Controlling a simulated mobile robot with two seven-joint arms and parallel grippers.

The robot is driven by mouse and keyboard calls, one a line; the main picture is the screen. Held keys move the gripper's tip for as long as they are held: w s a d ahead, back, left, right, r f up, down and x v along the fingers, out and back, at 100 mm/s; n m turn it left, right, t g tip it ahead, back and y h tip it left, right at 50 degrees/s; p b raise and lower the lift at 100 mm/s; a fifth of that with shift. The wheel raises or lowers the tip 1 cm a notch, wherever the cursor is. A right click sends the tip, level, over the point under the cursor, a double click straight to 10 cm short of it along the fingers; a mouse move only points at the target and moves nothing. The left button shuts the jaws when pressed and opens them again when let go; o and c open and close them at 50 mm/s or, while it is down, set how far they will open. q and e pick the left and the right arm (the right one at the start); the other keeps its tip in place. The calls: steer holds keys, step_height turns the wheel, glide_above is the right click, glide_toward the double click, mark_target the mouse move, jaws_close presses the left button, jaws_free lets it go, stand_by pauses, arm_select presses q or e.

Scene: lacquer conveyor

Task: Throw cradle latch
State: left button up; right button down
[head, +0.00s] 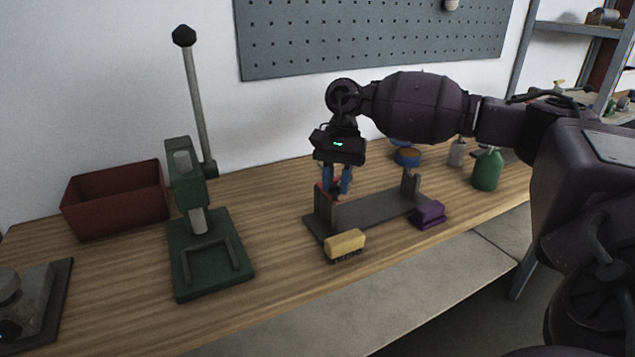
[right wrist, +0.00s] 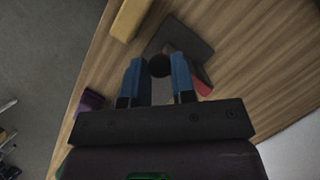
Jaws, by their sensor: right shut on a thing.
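The cradle (head: 375,213) is a long dark grey base with an upright post near each end, on the wooden bench. A reddish part (head: 322,194) shows at its left post, and a red piece (right wrist: 203,88) shows beside my fingers in the right wrist view. My right gripper (head: 338,190) reaches down at the left post. Its blue fingers are shut on a dark round knob (right wrist: 159,65), which looks like the latch's handle. The fingers partly hide the latch in the head view. My left gripper is not in view.
A yellow brush (head: 345,244) lies in front of the cradle, and a purple block (head: 429,214) sits at its front right. A green press (head: 208,255) with a tall lever and a red bin (head: 116,200) stand left. A green bottle (head: 487,170) stands right.

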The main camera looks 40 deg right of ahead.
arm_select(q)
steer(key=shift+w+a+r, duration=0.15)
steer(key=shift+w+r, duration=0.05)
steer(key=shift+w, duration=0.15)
arm_select(e)
steer(key=c, duration=0.9)
jaws_free()
steer(key=shift+d, duration=0.1)
steer(key=shift+c, duration=0.2)
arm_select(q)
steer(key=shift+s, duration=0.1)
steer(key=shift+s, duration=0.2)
arm_select(e)
steer(key=shift+r, duration=0.1)
steer(key=shift+w+d+r, duration=0.1)
steer(key=shift+r, duration=0.2)
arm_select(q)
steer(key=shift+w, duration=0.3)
arm_select(e)
steer(key=v, duration=1)
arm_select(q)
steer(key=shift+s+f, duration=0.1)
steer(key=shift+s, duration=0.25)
